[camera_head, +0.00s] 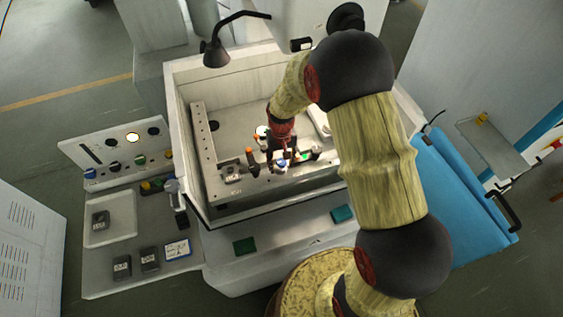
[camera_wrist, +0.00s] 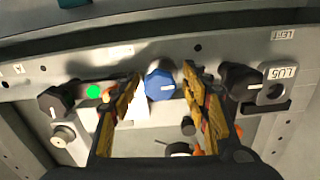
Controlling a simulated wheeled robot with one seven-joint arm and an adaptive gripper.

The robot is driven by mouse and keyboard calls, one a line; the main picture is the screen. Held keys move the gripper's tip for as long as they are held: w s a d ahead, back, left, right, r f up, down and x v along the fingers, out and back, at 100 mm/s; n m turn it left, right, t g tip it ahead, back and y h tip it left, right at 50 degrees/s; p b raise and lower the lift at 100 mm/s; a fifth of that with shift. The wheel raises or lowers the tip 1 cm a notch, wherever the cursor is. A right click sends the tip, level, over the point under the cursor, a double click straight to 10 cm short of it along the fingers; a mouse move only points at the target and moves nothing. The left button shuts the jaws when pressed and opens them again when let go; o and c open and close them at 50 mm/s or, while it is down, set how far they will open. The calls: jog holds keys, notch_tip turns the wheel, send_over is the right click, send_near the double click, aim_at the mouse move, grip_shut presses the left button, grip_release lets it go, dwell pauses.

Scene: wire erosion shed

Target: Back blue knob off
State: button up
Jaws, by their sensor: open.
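The blue knob (camera_wrist: 160,84) sits on a grey bar in the wrist view, with a white mark on its face. In the head view a small bit of blue (camera_head: 281,163) shows just below my gripper (camera_head: 282,152). In the wrist view my gripper (camera_wrist: 161,76) is open, its two yellow-and-dark fingers on either side of the blue knob. A gap shows between the knob and each finger; I cannot tell the depth between them.
Black knobs stand left (camera_wrist: 56,101) and right (camera_wrist: 240,80) of the blue knob. A green light (camera_wrist: 94,92) is near the left finger. The white tank wall (camera_head: 185,150) surrounds the work area. Another blue knob (camera_head: 89,173) is on the control panel (camera_head: 125,150).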

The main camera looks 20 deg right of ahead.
aim_at(282, 161)
notch_tip(282, 161, up, 12)
dwell(0.8)
jog(key=s+r+t+b, duration=0.2)
jog(key=s+r+b, duration=0.1)
jog(key=s+b, duration=0.5)
jog(key=s+r+t+b, duration=0.3)
jog(key=s+b, duration=0.5)
jog(key=s, duration=0.7)
jog(key=shift+s+n+t+b, duration=0.25)
jog(key=shift+n+t+b, duration=0.05)
jog(key=shift+n, duration=0.1)
